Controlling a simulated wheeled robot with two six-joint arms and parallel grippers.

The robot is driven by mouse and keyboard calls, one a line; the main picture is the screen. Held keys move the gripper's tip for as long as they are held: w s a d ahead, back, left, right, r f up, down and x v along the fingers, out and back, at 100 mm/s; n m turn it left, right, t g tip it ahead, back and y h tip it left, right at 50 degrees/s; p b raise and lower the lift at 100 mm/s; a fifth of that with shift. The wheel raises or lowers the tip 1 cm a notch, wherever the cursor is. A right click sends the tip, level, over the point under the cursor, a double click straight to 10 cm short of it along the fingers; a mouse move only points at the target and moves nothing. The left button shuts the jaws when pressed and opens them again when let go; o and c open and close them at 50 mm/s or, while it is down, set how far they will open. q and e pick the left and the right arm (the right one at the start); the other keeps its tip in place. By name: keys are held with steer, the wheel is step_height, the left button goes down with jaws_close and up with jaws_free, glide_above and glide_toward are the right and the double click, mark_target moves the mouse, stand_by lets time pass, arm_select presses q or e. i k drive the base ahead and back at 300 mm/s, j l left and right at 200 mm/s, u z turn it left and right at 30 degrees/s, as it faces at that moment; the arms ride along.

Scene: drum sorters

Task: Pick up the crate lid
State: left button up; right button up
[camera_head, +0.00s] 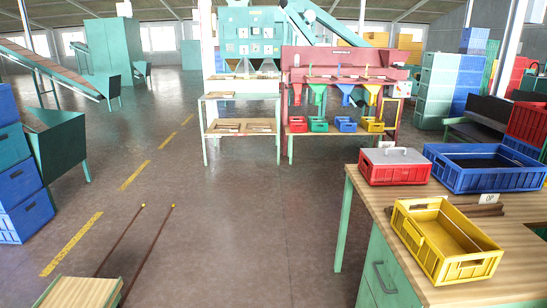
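A light grey lid (395,155) lies on top of a red crate (395,173) on the wooden-topped workbench (515,262) at the right. The lid looks flat and covers most of the crate's top. Neither of my grippers is in view, and nothing is touching the lid.
An open yellow crate (446,267) stands in front of the red crate, and an open blue crate (487,180) stands to its right. Brown sticks (487,210) lie between them. Sorting machines stand behind.

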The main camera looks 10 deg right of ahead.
mark_target(390, 155)
steer(key=i+z, duration=0.1)
steer(key=i, duration=0.7)
steer(key=i+j+z, duration=0.1)
steer(key=i, duration=0.75)
